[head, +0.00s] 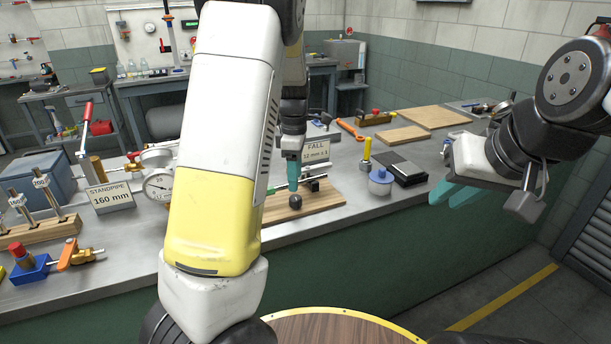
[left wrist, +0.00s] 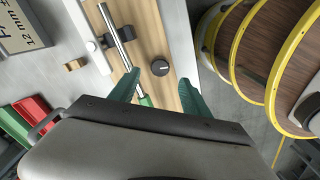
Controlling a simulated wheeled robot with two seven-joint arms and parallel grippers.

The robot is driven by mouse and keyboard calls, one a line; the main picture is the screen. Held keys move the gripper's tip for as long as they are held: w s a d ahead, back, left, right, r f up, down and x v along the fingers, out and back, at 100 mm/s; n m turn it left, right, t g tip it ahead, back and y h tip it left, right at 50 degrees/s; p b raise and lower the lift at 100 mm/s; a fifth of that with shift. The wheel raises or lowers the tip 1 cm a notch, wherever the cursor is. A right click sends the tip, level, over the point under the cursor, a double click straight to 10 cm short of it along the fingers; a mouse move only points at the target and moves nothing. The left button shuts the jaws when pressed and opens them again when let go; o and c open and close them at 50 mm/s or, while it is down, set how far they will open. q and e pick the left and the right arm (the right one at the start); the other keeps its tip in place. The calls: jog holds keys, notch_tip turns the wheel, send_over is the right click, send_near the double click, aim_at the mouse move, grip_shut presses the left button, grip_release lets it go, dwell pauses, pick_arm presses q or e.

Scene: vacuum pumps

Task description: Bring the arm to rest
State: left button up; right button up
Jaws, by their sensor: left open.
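My left arm reaches over the bench, and its white and yellow link hides part of the bench in the head view. My left gripper (head: 293,176) points down above a wooden board (head: 327,199). In the left wrist view my left gripper (left wrist: 158,90) has its green fingers apart with nothing held between them. A black knob (left wrist: 160,68) on the board lies just beyond the fingertips; it also shows in the head view (head: 295,202). My right gripper (head: 456,192) is empty, its teal fingers apart, beyond the bench's front edge at the right.
Dial gauge (head: 158,185) and standpipe sign (head: 111,197) stand left of my arm. A metal rod (left wrist: 118,38) lies beside the knob. A blue-lidded jar (head: 380,181) and black box (head: 403,171) stand to the right. Bare boards (head: 431,117) lie farther back.

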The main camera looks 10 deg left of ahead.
pick_arm(q)
jog(key=shift+r, duration=0.4)
jog(key=shift+s+r, duration=0.1)
jog(key=shift+r, duration=0.05)
jog(key=s+r+m+t, duration=0.2)
jog(key=s+r+m, duration=0.2)
jog(key=s+m, duration=0.2)
jog(key=s+d+r+m+t+h, duration=0.1)
jog(key=s+r+m, duration=0.4)
jog(key=s, duration=0.5)
jog(key=s+d+r+m+t+h, duration=0.1)
jog(key=s+r+m+t, duration=0.2)
jog(key=s+m, duration=0.5)
jog(key=shift+r, duration=0.7)
